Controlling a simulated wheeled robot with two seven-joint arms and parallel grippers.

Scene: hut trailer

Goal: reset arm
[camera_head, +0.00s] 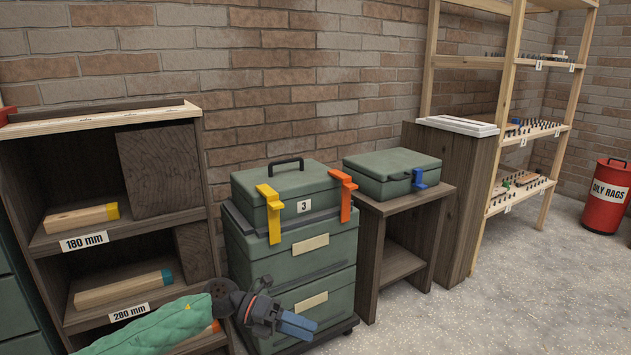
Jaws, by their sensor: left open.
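My left arm in its green sleeve comes in from the lower left, low in the view. My left gripper (298,325) is at its end, dark with blue-grey fingers. It is in front of the lower drawer of the green cabinet (290,265). The gripper is open and I see nothing between its fingers. I cannot tell whether it touches the cabinet. My right gripper is not in view.
A green case (285,183) with yellow and orange clips sits on the cabinet. A second case (391,171) rests on a low wooden stand (375,215). A shelf (30,245) with wooden blocks is at left, a rack (515,85) at right. Floor at lower right is clear.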

